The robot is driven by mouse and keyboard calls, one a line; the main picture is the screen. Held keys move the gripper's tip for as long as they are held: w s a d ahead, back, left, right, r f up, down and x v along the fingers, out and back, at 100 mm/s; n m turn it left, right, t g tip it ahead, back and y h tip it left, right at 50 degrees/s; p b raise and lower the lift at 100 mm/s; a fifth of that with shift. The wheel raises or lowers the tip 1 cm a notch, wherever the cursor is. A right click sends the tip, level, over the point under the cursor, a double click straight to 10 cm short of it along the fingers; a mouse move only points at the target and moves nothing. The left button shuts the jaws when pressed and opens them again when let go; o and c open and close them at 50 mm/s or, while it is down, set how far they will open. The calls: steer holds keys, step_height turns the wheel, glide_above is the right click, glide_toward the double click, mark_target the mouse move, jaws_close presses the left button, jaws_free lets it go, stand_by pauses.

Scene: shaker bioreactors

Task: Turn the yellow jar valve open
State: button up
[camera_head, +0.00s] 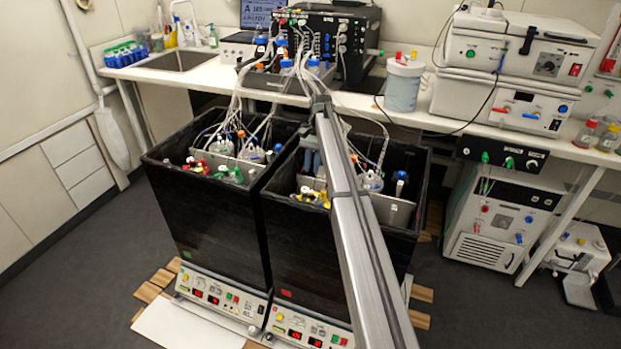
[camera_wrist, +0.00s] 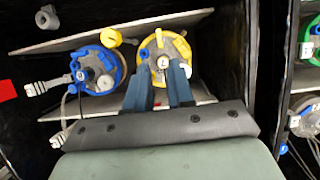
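The yellow jar (camera_wrist: 185,48) shows in the wrist view at upper middle, with a yellow ring around its grey top and a small label in the centre. A yellow valve knob (camera_wrist: 112,37) sticks out at the left of the jar. My gripper (camera_wrist: 161,68) has two dark blue fingers over the near part of the jar's top. The fingertips are apart, with the label visible between them. I cannot tell whether they touch the jar. The knob lies left of both fingers, clear of them. In the head view my arm crosses the right black box and hides much of it.
A blue-ringed jar (camera_wrist: 86,88) with tubing stands left of the yellow jar. A black wall (camera_wrist: 252,60) separates a neighbouring box with a green-ringed jar (camera_wrist: 300,115). In the head view, tubes rise from both black boxes (camera_head: 212,215) to the bench (camera_head: 215,75).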

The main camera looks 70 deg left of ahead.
steer(key=shift+v, duration=0.8)
